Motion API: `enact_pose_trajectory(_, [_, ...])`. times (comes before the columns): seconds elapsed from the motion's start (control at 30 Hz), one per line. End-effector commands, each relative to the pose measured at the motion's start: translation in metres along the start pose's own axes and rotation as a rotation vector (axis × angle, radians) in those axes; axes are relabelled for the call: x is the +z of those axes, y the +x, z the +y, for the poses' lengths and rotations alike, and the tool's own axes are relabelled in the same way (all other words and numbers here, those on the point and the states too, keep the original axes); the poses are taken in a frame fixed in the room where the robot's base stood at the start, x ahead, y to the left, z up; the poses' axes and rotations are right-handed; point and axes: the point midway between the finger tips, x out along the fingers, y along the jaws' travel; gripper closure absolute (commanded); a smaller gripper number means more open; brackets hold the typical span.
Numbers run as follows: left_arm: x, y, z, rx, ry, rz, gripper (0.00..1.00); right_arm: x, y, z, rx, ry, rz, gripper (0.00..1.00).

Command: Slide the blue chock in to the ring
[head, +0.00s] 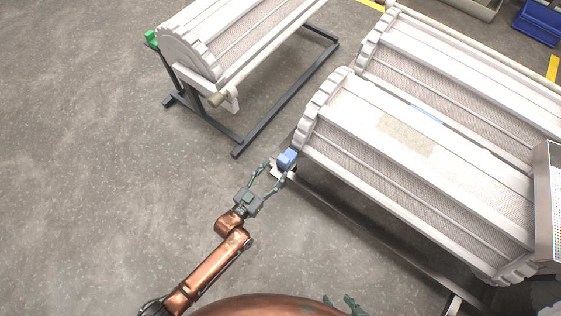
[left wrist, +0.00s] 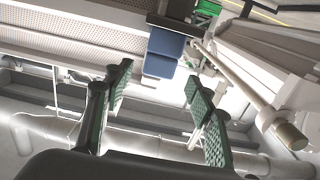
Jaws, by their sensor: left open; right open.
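The blue chock (head: 287,158) sits at the near left corner of the front barrel's stand, just below the barrel's toothed white end ring (head: 313,108). In the left wrist view the blue chock (left wrist: 163,52) shows ahead of the fingers, against a dark bracket. My left gripper (head: 274,172) is open, with its fingertips close to the chock's near side. In the left wrist view its fingers (left wrist: 158,80) stand apart with nothing between them. My right gripper (head: 345,304) is open at the bottom edge, partly cut off and away from the chock.
A second white barrel (head: 460,60) lies behind the front barrel (head: 420,155). Another barrel (head: 235,40) rests on a dark frame (head: 237,152) at the upper left, with a green piece (head: 151,38) at its corner. Grey floor on the left is clear.

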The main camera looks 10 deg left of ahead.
Motion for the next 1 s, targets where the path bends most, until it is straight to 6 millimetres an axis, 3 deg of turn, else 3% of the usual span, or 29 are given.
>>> enact_pose_trajectory(0.1, [0.001, -0.024, -0.001, -0.001, -0.001, -0.002, 0.49, 0.0, 0.0, 0.0, 0.0, 0.0, 0.0, 0.5])
enact_pose_trajectory(0.33, [0.0, -0.049, -0.001, -0.001, 0.0, 0.0, 0.49, 0.0, 0.0, 0.0, 0.0, 0.001, 0.0, 0.5])
enact_pose_trajectory(1.0, [0.0, -0.052, 0.0, 0.0, -0.002, -0.002, 0.49, 0.0, 0.0, 0.0, 0.0, 0.001, 0.001, 0.5])
